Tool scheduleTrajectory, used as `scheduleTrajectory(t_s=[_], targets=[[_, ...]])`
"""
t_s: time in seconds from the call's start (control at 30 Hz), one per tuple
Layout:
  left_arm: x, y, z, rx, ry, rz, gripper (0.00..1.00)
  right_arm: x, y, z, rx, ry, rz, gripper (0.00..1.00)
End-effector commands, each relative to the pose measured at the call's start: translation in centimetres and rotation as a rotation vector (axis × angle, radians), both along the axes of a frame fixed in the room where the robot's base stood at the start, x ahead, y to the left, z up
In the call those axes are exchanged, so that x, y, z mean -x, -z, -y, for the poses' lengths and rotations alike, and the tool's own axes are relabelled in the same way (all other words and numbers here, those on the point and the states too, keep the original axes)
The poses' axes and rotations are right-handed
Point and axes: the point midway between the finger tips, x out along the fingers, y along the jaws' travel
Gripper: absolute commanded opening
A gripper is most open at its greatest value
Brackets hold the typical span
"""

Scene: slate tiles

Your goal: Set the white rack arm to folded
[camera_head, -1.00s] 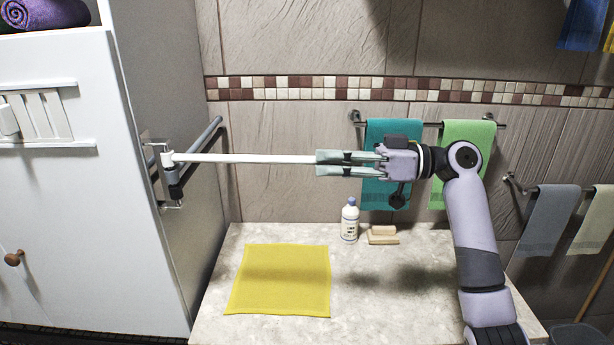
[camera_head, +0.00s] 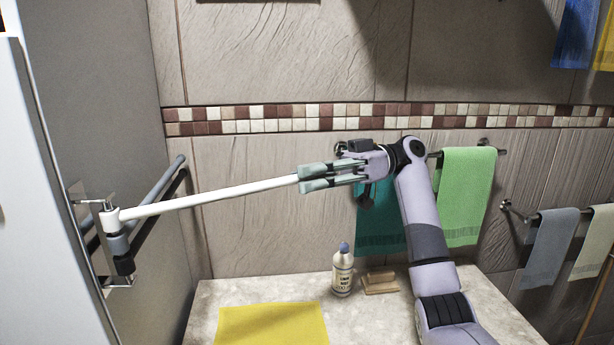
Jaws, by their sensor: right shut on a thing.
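Two darker arms (camera_head: 160,200) on the same bracket lie back toward the tiled wall. My right gripper (camera_head: 302,181) is shut on the free end of the white arm, with its fingers around the tip. The very tip is hidden between the fingers. My left gripper is not in view.
A counter (camera_head: 255,292) below holds a yellow cloth (camera_head: 270,325), a white bottle (camera_head: 343,270) and tan blocks (camera_head: 380,282). A teal towel (camera_head: 380,232) and a green towel (camera_head: 466,195) hang behind my right arm.

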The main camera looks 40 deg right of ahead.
Motion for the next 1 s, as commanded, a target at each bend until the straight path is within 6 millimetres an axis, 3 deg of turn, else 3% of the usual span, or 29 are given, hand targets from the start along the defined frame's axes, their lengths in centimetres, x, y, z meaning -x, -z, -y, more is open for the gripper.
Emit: scheduleTrajectory(t_s=[0.2,0.23,0.53,0.87,1.0], targets=[[0.2,0.0,-0.1,-0.001,0.0,-0.003,0.4,0.1,0.2,-0.1,0.006,-0.007,-0.002,0.0],[0.2,0.0,-0.1,-0.001,0.0,-0.003,0.4,0.1,0.2,-0.1,0.006,-0.007,-0.002,0.14],[0.1,0.0,-0.1,-0.001,0.0,-0.002,0.4,0.1,0.2,-0.1,0.005,-0.006,-0.001,0.33],[-0.4,0.0,-0.4,-0.004,0.001,0.006,0.4,0.1,0.0,0.1,0.002,-0.005,0.0,0.33],[-0.3,0.0,-0.2,-0.002,0.0,0.005,0.4,0.1,0.0,1.5,0.002,-0.001,0.0,0.33]])
